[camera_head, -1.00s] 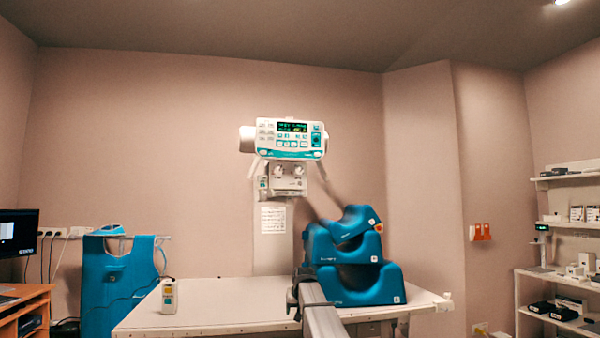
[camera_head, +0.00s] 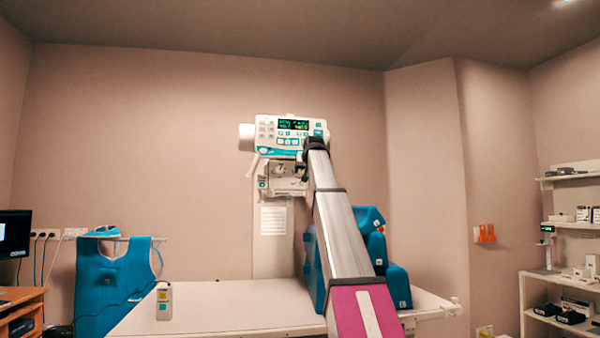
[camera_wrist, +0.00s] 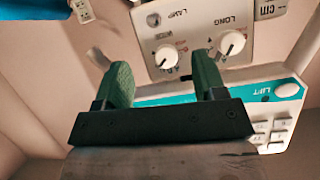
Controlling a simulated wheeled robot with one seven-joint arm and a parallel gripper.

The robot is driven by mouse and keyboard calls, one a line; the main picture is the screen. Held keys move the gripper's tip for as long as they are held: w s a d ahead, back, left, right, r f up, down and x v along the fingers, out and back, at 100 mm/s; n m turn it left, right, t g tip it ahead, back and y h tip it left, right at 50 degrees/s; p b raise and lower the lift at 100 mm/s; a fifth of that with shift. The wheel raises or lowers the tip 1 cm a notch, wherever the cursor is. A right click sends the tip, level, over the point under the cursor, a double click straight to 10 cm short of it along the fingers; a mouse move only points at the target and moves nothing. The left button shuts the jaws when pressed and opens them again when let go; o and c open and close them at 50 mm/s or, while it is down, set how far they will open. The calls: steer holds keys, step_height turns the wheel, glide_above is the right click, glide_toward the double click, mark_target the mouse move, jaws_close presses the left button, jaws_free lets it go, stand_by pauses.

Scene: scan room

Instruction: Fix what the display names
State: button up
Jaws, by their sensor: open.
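The x-ray head with its control panel (camera_head: 265,145) stands above the table. Its dark display (camera_head: 293,125) shows lit text too small to read. In the wrist view the panel appears upside down: a white housing carries two round knobs, one near LAMP (camera_wrist: 165,56) and one near LONG (camera_wrist: 232,43). A teal strip (camera_wrist: 288,89) bears the word LIFT, beside white keys (camera_wrist: 272,132). My gripper (camera_wrist: 160,72) is open, its two green fingers apart and nothing between them, near the knobs. In the head view my arm's end covers the panel's lower right.
The white table (camera_head: 225,305) holds a small handheld device (camera_head: 164,301) at left and blue cushions (camera_head: 372,230) partly behind my arm. A blue apron (camera_head: 105,285) hangs at left beside a monitor (camera_head: 14,234). Shelves (camera_head: 575,176) stand at right.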

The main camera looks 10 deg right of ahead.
glide_toward(301, 170)
steer(key=shift+t, duration=0.3)
steer(key=x, duration=1)
steer(key=shift+s+f, duration=0.1)
steer(key=shift+f, duration=0.05)
steer(key=c, duration=0.9)
